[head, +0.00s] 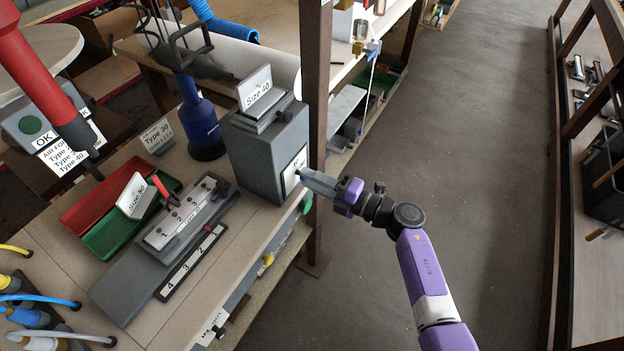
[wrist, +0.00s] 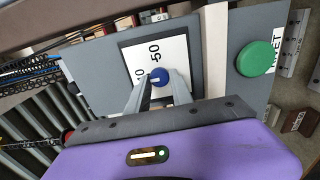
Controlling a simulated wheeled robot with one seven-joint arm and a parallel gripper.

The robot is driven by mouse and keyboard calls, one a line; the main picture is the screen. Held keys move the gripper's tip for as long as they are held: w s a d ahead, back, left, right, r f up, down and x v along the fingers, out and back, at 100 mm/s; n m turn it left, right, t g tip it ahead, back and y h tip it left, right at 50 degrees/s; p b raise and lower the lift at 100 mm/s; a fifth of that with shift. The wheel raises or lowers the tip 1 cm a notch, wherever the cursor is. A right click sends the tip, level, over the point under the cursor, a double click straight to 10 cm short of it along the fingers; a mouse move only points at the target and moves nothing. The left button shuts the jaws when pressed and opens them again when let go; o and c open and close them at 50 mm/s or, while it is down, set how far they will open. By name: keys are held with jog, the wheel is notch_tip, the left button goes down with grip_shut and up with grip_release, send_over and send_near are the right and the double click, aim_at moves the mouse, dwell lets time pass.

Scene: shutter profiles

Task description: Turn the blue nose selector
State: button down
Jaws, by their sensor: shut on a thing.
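The blue nose selector (wrist: 159,75) is a small round knob with a white mark, on a white label plate with numbers, in the middle of the wrist view. My gripper (wrist: 157,84) is shut on it, one finger on each side. In the head view my gripper (head: 304,176) reaches the front face of the grey box (head: 262,160), at its white label plate (head: 293,170). The knob itself is mostly hidden by the fingers there.
A round green button (wrist: 256,58) sits right of the knob in the wrist view. A brown post (head: 315,80) stands close beside the box. A blue bottle-shaped tool (head: 201,125) stands left of the box. The floor aisle (head: 460,130) on the right is clear.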

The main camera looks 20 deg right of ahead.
jog(key=c, duration=1.2)
grip_release()
jog(key=shift+o, duration=0.2)
jog(key=v, duration=0.8)
jog(key=shift+b, duration=0.3)
